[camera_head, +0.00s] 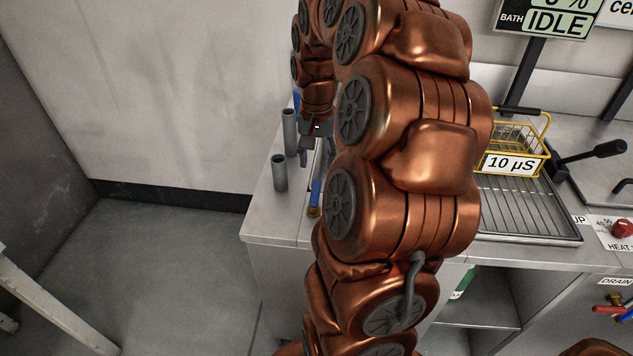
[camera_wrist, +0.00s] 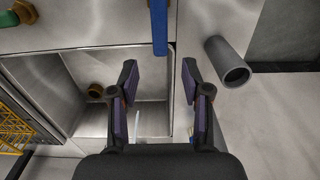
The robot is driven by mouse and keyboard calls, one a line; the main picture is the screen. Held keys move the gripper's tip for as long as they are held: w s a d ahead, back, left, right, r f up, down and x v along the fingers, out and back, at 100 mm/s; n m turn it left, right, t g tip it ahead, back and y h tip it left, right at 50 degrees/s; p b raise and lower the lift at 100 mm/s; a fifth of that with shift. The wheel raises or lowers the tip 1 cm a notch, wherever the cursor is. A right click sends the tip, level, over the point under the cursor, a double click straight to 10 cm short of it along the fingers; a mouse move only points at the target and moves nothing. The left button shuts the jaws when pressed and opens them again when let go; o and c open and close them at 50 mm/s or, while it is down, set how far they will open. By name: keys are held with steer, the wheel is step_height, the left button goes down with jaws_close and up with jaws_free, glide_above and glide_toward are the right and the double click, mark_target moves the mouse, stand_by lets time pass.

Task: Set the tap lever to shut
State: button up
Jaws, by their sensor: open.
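A blue lever (camera_wrist: 159,25) shows at the top of the wrist view, just beyond my fingertips and roughly in line with the gap between them. My gripper (camera_wrist: 160,78) is open and empty, with its two fingers apart over a steel basin. In the head view, my gripper (camera_head: 308,152) hangs above the left end of the steel counter, partly hidden by my arm. A blue lever on a brass fitting (camera_head: 315,193) stands near the counter's front there, and another blue piece (camera_head: 296,100) shows behind. I cannot tell which one the wrist view shows.
Grey upright tubes (camera_head: 280,172) stand at the counter's left end; one grey tube (camera_wrist: 228,62) is right of my fingers. A yellow basket (camera_head: 520,148) and a drain tray (camera_head: 525,208) lie right of my arm. The floor at left is clear.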

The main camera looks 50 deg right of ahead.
mark_target(316, 185)
steer(key=shift+f+p, duration=0.4)
steer(key=shift+f, duration=3.05)
steer(key=shift+c, duration=0.2)
steer(key=shift+a, duration=0.1)
jaws_close()
